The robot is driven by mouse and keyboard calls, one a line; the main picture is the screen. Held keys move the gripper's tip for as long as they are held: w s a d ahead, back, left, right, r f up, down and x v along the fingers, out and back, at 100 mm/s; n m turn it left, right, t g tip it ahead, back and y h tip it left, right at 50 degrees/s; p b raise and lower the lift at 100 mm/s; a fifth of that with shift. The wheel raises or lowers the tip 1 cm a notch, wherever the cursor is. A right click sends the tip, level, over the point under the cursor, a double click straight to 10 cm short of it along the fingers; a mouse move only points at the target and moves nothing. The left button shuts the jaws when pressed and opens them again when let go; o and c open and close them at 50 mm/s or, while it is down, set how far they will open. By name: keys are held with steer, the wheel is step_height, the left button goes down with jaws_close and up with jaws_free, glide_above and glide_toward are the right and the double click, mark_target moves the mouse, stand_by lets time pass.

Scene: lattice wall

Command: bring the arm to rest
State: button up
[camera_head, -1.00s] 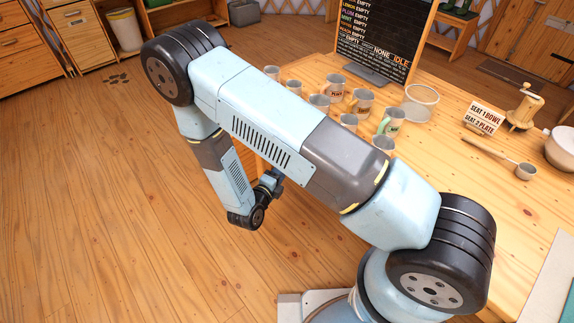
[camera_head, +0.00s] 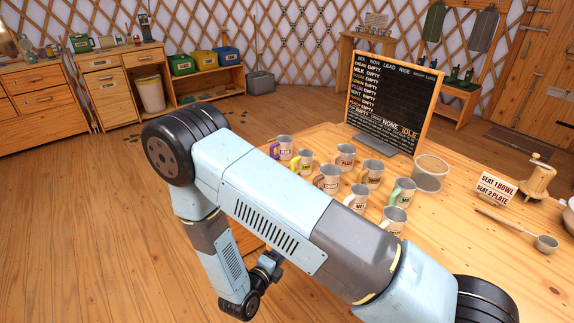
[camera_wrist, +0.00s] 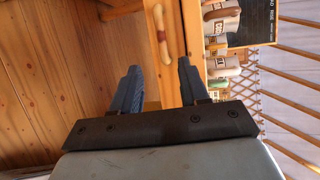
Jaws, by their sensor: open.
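My arm shows in the head view as pale blue and dark grey links, bent across the picture with its end hanging low at the left of the table. My gripper (camera_wrist: 158,85) shows in the wrist view with its two dark blue fingers apart and nothing between them. Its fingers are hidden or too small to make out in the head view. Beyond the fingers in the wrist view are a wooden front with a pale handle (camera_wrist: 160,35) and part of the group of mugs.
Cabinets (camera_head: 120,85) stand along the back wall. The floor (camera_head: 80,220) at left is clear.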

steer(key=w+d+r+m+g+h, duration=0.1)
steer(key=d+r+m+g+h, duration=0.1)
steer(key=d+r+m+g, duration=0.65)
steer(key=w+d+r+m+g+h, duration=0.1)
steer(key=w+d+r+m+g, duration=0.15)
steer(key=d+r+m, duration=1.05)
steer(key=s+d+r+m+y, duration=0.1)
steer(key=s+r+m+y, duration=0.2)
steer(key=s+r+m, duration=0.2)
steer(key=s+d+r+m+t+y, duration=0.1)
steer(key=s+r+m+y, duration=0.3)
steer(key=r+m, duration=0.8)
steer(key=s+d+r+m+t+y, duration=0.1)
steer(key=s+d+r+m+y, duration=0.2)
steer(key=s+r+m, duration=0.5)
steer(key=shift+d+r+m+y, duration=0.3)
steer(key=shift+r+m, duration=0.15)
steer(key=shift+r, duration=0.7)
